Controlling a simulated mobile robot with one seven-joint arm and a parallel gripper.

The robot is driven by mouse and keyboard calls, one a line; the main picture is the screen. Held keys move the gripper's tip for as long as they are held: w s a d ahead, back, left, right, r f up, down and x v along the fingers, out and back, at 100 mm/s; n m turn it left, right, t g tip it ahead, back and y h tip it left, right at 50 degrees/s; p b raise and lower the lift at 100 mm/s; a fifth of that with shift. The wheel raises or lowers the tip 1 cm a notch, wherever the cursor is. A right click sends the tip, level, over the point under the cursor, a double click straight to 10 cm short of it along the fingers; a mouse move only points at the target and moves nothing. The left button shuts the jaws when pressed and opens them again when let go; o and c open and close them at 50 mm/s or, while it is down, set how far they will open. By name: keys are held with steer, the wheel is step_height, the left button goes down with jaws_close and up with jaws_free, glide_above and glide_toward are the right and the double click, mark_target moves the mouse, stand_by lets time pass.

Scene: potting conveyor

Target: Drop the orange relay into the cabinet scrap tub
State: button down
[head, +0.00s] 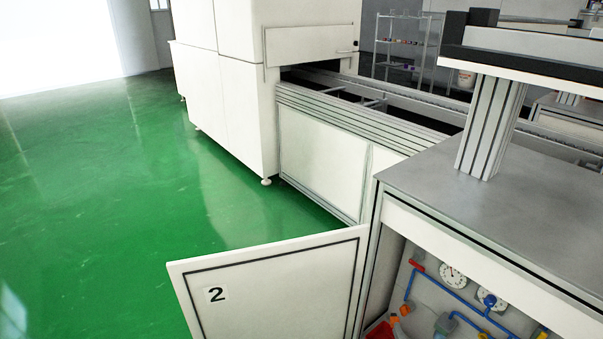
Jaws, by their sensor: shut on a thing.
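The cabinet (380,217) stands open at the lower right, and its white door (275,285), marked 2, is swung out to the left. At the bottom edge of the opening, part of a red item (379,331) shows; it may be the scrap tub, but most of it is cut off. Small orange parts (404,309) sit among the pipes inside. I cannot tell whether any of them is the orange relay. My gripper is not in this view.
Inside the cabinet are blue pipes (449,290), a round gauge (453,275) and a red handle (418,266). A grey worktop (425,180) with a metal post (491,125) is above. A conveyor (350,112) and white machine (222,85) stand behind. Green floor (90,220) is clear at left.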

step_height(320, 180, down, 6)
steer(key=b, duration=0.3)
steer(key=shift+r+b, duration=0.2)
steer(key=shift+b, duration=0.2)
steer(key=c, duration=0.6)
jaws_free()
